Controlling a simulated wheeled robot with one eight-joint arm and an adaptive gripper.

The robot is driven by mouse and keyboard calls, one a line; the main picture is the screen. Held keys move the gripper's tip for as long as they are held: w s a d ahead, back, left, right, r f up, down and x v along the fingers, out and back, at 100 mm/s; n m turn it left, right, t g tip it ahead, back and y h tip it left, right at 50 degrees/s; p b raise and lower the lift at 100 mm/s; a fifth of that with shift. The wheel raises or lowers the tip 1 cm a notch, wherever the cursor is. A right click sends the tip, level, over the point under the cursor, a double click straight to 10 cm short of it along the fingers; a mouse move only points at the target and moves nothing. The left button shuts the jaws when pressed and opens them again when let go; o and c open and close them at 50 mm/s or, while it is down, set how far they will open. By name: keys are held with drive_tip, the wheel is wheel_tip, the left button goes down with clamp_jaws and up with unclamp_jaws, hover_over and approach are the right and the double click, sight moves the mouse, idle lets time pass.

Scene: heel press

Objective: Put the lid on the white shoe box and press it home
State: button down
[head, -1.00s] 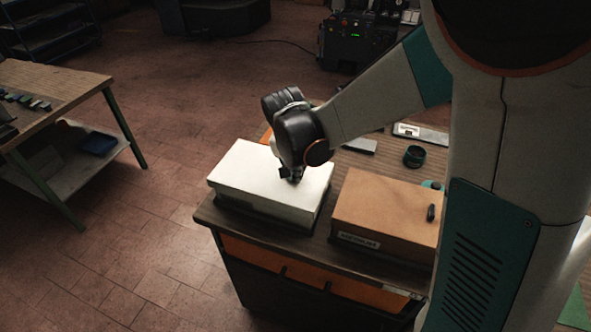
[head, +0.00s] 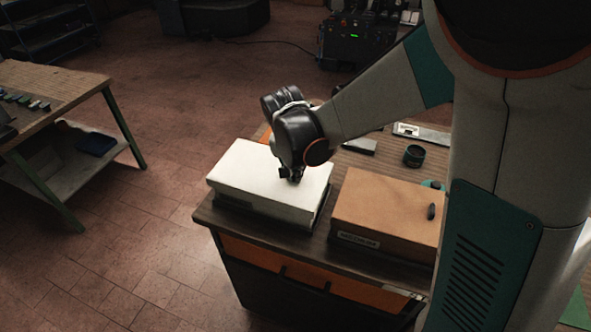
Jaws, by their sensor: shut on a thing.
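The white shoe box (head: 258,218) stands on the near left part of the workbench. I cannot tell whether the lid is fully down all round. My gripper (head: 290,178) points down at the right part of the lid. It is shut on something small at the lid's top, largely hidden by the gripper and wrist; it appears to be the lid.
A brown box (head: 385,212) with a label and a dark oval on it stands close to the right of the white box. A dark round tin (head: 413,156) and a pale bar (head: 421,133) lie behind. The workbench (head: 262,240) has a narrow free front edge.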

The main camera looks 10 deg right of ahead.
drive_tip(key=c, duration=1.6)
unclamp_jaws()
drive_tip(key=o, duration=0.5)
drive_tip(key=shift+r+p, duration=2.4)
drive_tip(key=shift+r, duration=1.05)
